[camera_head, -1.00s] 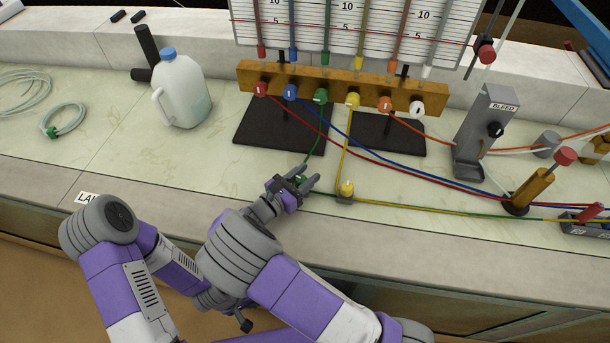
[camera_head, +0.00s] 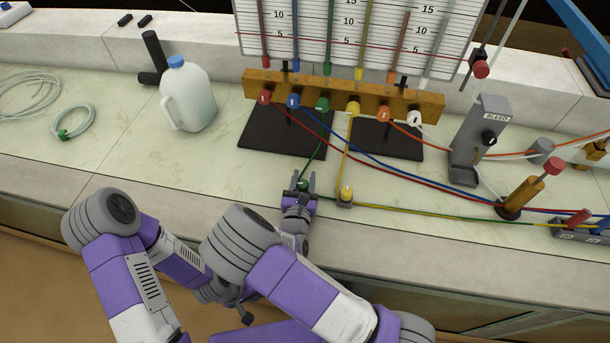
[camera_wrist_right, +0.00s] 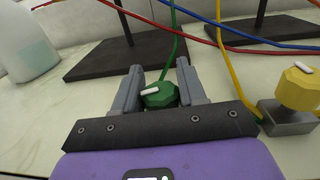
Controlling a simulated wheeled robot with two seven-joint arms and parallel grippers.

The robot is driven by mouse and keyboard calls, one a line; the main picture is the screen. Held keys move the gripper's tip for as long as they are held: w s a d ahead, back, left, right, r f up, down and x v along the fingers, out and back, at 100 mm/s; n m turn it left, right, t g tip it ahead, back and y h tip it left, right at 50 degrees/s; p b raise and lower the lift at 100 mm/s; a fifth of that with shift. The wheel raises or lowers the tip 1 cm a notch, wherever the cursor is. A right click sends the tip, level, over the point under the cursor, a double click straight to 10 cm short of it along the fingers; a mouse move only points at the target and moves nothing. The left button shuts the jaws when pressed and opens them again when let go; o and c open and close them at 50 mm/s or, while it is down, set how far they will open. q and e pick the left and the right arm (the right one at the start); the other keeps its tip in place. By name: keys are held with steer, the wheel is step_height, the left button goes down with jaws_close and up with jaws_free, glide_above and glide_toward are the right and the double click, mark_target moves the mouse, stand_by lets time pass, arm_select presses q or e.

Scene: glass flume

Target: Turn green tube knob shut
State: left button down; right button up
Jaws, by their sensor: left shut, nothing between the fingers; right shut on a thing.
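The green tube knob (camera_head: 304,185) sits low on the bench on the green tube (camera_head: 317,158), left of the yellow one. In the right wrist view the green knob (camera_wrist_right: 160,96) stands between the two fingers, its white mark pointing left. My right gripper (camera_head: 300,183) is shut on it, with a finger on each side; it also shows in the right wrist view (camera_wrist_right: 161,88). My left gripper (camera_head: 246,317) is low in the head view, shut and empty, mostly hidden by my right arm.
A yellow knob (camera_head: 346,194) on a grey block stands close to the right of my right gripper. Behind are a wooden manifold (camera_head: 400,95) with coloured knobs and black base plates (camera_head: 268,140). Red, blue and yellow tubes cross the bench. A white jug (camera_head: 188,95) stands left.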

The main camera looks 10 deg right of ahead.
mark_target(304, 189)
steer(key=shift+a+n+t+y+p, duration=0.15)
steer(key=shift+n+t+y+p, duration=0.35)
steer(key=shift+n+y+p, duration=1.35)
steer(key=shift+m+y+b, duration=0.25)
steer(key=shift+y+b, duration=0.3)
steer(key=shift+b, duration=0.1)
steer(key=o, duration=1)
steer(key=shift+c, duration=0.2)
steer(key=s, duration=0.5)
steer(key=s+p, duration=0.1)
steer(key=s, duration=0.1)
steer(key=shift+s+a, duration=0.25)
steer(key=shift+a, duration=0.05)
